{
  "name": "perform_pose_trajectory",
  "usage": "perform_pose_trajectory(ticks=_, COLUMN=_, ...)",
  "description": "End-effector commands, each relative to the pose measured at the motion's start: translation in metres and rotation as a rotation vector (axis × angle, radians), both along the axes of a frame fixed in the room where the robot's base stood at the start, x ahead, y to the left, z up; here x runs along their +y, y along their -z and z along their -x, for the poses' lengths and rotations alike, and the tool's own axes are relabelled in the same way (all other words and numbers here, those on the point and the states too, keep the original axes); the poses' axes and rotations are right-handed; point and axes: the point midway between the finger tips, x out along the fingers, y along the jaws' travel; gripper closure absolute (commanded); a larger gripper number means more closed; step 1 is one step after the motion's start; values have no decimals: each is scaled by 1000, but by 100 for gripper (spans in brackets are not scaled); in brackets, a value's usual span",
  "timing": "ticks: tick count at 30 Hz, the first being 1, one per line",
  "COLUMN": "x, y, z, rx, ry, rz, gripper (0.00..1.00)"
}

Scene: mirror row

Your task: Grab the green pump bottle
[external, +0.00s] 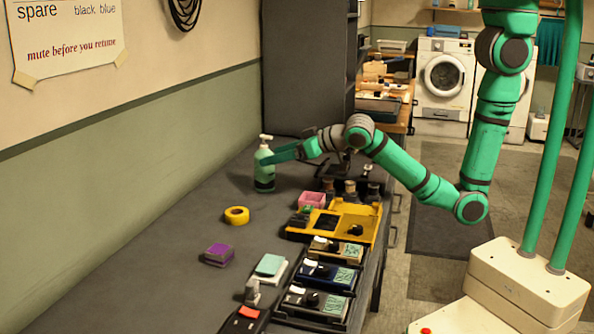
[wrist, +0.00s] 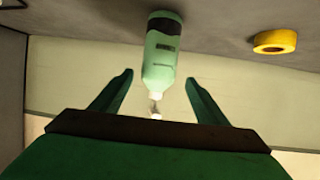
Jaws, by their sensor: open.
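The green pump bottle (external: 264,167) stands upright on the dark bench near the wall, with a white pump top and a dark band near its base. My gripper (external: 278,155) is at the bottle's right side in the external view. In the wrist view the bottle (wrist: 161,52) appears upside down, centred ahead of the two green fingers. My gripper (wrist: 158,95) is open there, its fingers spread wider than the bottle, with nothing held. I cannot tell whether a finger touches the bottle.
A yellow tape roll (external: 236,215) lies on the bench in front of the bottle. A purple block (external: 218,254), a pink box (external: 312,200) and a yellow tray (external: 376,212) are nearer the camera. A dark cabinet (external: 305,75) stands behind. Bench left of the tape is clear.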

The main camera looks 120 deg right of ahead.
Motion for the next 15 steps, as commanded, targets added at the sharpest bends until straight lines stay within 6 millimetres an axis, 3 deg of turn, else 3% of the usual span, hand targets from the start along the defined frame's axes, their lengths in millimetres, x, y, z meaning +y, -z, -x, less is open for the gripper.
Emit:
perform_pose_trajectory(ticks=9, x=-30, y=18, z=-20, rx=1, ry=0, rz=-1, gripper=32)
perform_pose_trajectory(ticks=15, x=-37, y=22, z=-27, rx=1, ry=0, rz=-1, gripper=32)
